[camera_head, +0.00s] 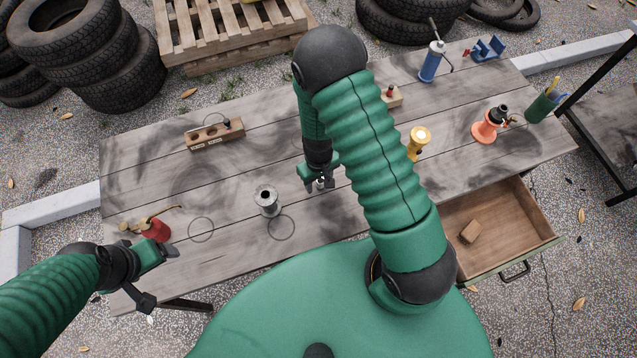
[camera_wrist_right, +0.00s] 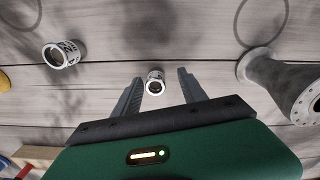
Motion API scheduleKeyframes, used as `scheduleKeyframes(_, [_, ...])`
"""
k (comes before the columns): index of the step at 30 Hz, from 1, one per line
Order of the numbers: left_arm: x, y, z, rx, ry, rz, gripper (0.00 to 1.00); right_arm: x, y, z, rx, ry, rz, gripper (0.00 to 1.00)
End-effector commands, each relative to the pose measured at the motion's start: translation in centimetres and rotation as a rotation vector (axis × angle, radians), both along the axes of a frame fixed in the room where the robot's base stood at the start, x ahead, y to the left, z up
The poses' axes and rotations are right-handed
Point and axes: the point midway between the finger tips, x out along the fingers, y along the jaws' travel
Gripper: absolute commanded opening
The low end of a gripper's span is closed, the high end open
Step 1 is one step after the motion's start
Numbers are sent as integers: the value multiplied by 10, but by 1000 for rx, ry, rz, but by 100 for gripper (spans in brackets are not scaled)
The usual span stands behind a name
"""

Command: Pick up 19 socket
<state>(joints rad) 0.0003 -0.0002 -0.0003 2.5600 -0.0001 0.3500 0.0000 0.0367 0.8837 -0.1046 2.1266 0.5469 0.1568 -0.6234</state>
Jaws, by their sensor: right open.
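A small silvery socket (camera_wrist_right: 155,82) with dark markings stands on the table between the spread fingers of my right gripper (camera_wrist_right: 158,88) in the right wrist view. The fingers show a gap on each side of it. I cannot read a size on either. In the head view my right gripper (camera_head: 320,183) is low over the middle of the table, and my arm hides the area beside it. My left gripper (camera_head: 158,274) is open and empty over the table's front left corner.
A metal spool (camera_head: 267,201) stands left of my right gripper. A wooden block with holes (camera_head: 215,135) lies behind it. A red can (camera_head: 156,231), yellow flashlight (camera_head: 419,140), orange oil can (camera_head: 489,125) and blue torch (camera_head: 433,62) also stand here. A drawer (camera_head: 500,240) is open.

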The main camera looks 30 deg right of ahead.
Motion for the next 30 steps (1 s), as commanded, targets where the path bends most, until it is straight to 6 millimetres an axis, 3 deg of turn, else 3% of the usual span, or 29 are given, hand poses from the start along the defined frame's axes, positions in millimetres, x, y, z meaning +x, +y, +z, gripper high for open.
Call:
scheduleKeyframes(8, [0, 0, 0, 0, 0, -1, 78, 0, 0, -5, -1, -1, 0, 47])
scheduleKeyframes(19, [0, 0, 0, 0, 0, 0, 78, 1, 0, -5, -1, -1, 0, 0])
scheduleKeyframes(30, [0, 0, 0, 0, 0, -1, 78, 0, 0, -4, -1, -2, 0, 0])
